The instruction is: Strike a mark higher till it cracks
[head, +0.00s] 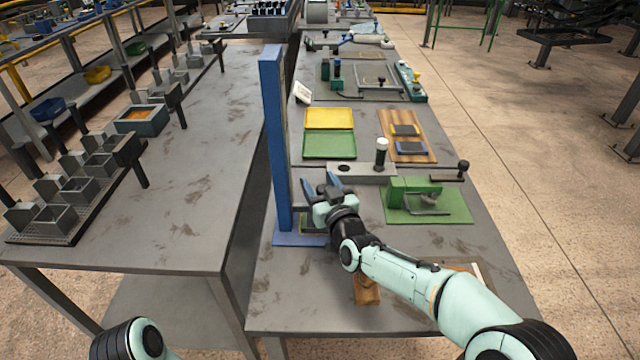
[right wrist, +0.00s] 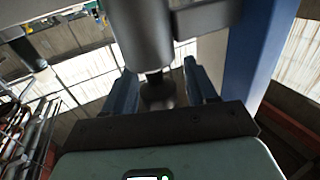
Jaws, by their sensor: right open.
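A tall blue post (head: 273,140) stands upright on a blue base plate (head: 288,240) near the front left of the table; it also shows at the right in the right wrist view (right wrist: 258,50). My right gripper (head: 321,184) is beside the post, low over the base, with its blue fingers apart. In the right wrist view a grey cylinder (right wrist: 140,35) with a dark round knob (right wrist: 158,92) under it lies between or just beyond the open fingers (right wrist: 162,85). I cannot tell whether they touch it. The mark is not clearly visible. My left gripper is out of view.
Right of my gripper stands a green clamp fixture (head: 415,193) on a green plate. Behind are a grey block with a white-topped knob (head: 381,150), a green tray (head: 330,145) and a yellow tray (head: 330,118). A wooden piece (head: 367,290) lies under my right arm. Another bench (head: 190,190) stands left.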

